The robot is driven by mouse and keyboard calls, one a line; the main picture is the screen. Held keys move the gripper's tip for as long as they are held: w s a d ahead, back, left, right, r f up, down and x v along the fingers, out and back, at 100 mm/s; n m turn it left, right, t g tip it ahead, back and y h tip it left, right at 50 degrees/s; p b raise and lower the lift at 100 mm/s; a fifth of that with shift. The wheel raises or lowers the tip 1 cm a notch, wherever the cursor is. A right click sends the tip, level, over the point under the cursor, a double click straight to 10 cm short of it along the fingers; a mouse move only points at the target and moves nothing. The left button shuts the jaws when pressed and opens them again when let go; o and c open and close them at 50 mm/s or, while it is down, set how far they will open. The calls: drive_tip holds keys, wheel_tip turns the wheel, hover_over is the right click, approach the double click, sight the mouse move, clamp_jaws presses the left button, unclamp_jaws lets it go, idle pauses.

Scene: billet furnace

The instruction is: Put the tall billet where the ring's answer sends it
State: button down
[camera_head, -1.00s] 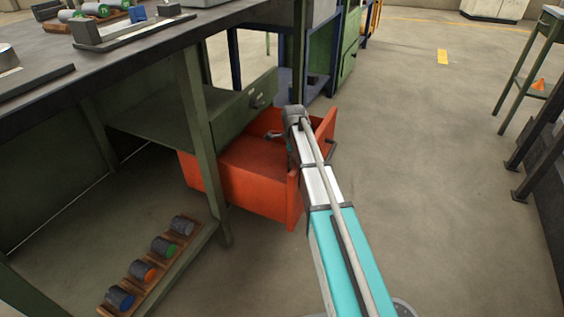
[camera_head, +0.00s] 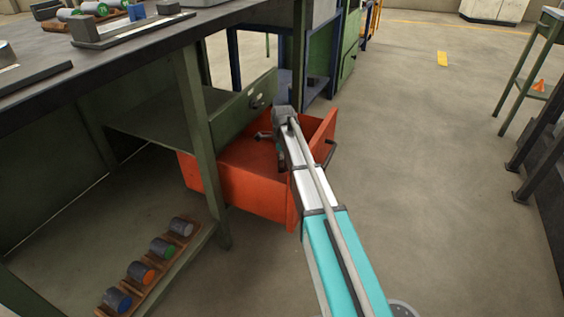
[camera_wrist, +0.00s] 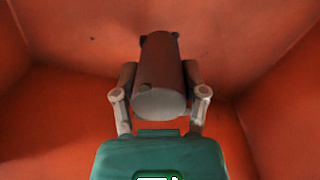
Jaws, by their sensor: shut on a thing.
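A dark brownish cylindrical billet (camera_wrist: 160,68) with a pale grey end is in the wrist view. My gripper (camera_wrist: 160,85) is shut on it, one finger on each side. Small dark knobs show on the billet. The billet and gripper are in the open orange drawer (camera_head: 247,198), whose orange surfaces fill the wrist view around them. In the head view my gripper (camera_head: 264,136) shows small over the drawer's left part, and the billet cannot be made out there. Whether the billet touches the drawer's floor cannot be told.
Several short billets with coloured ends (camera_head: 163,248) lie in a wooden rack on the low shelf at left. A green bench leg (camera_head: 203,140) stands close to the drawer. Open floor lies at right.

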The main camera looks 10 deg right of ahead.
drive_tip(key=shift+c, duration=0.6)
unclamp_jaws()
drive_tip(key=shift+r, duration=0.1)
drive_tip(key=shift+r+p, duration=3.65)
drive_tip(key=shift+p, duration=0.1)
drive_tip(key=shift+w+d, duration=0.1)
